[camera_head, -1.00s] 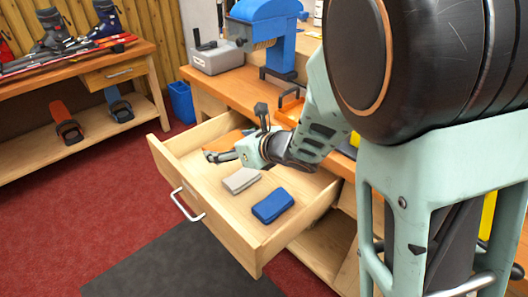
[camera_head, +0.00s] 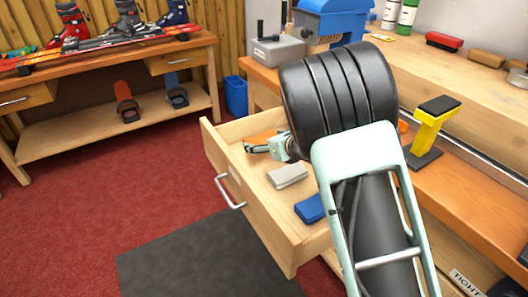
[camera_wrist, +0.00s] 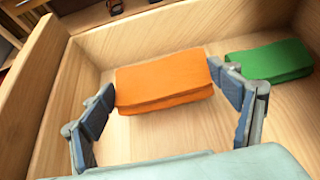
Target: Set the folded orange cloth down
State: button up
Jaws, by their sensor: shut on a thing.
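The folded orange cloth (camera_wrist: 165,80) is between the two fingers of my gripper (camera_wrist: 167,108) in the wrist view, inside the open drawer. My gripper is shut on it. The cloth is low and level, close to the drawer floor; I cannot tell if it touches the floor. In the head view an orange edge of the cloth (camera_head: 262,136) shows beside my gripper (camera_head: 262,149), and my arm hides part of the drawer. The wooden drawer (camera_head: 262,214) is pulled out from the bench.
A folded green cloth (camera_wrist: 270,61) lies right of the orange one in the wrist view. A grey cloth (camera_head: 288,176) and a blue cloth (camera_head: 310,208) lie nearer the drawer front. Drawer walls surround my gripper. A yellow stand (camera_head: 430,128) is on the bench.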

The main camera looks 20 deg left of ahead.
aim_at(264, 156)
jog(key=shift+w+a+f, duration=0.15)
jog(key=shift+w+f, duration=0.1)
jog(key=shift+f, duration=0.15)
jog(key=shift+w+a+f+b, duration=0.1)
jog(key=shift+f+b, duration=0.2)
jog(key=shift+f, duration=0.55)
jog(key=shift+w+a+f+b, duration=0.1)
jog(key=shift+f+b, duration=0.2)
jog(key=shift+f, duration=0.55)
jog(key=shift+f+b, duration=0.2)
jog(key=shift+b, duration=0.15)
jog(key=o, duration=1)
jog(key=shift+o, duration=0.2)
jog(key=shift+r, duration=0.1)
jog(key=shift+r+p, duration=0.15)
jog(key=shift+p, duration=0.2)
jog(key=p+v, duration=0.2)
jog(key=v, duration=1)
jog(key=shift+s, duration=0.1)
